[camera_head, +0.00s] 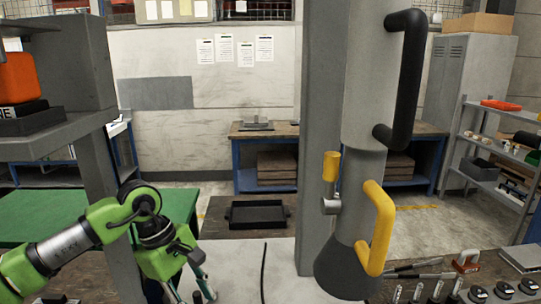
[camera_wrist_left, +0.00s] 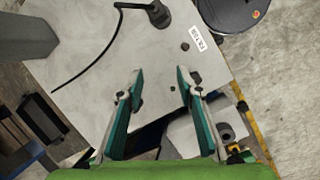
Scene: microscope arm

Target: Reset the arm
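The microscope arm is a thick grey vertical cylinder (camera_head: 370,110) in the head view. It carries a black handle (camera_head: 411,75) at the upper right and a yellow handle (camera_head: 381,228) lower down. A small yellow-topped lever (camera_head: 331,168) sticks up on its left side. My left gripper (camera_head: 192,290) is low at the left, apart from the cylinder and its handles, and partly cut off by the lower edge. In the left wrist view its teal-padded fingers (camera_wrist_left: 158,85) are spread with nothing between them, above a pale surface. My right gripper is not in view.
A grey post (camera_head: 320,60) stands just left of the cylinder. A black tray (camera_head: 258,215) lies on a table behind. Several small tools (camera_head: 450,292) lie at the lower right. A black cable (camera_wrist_left: 88,62) runs over the pale surface (camera_wrist_left: 95,95). A grey shelf (camera_head: 60,140) is at left.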

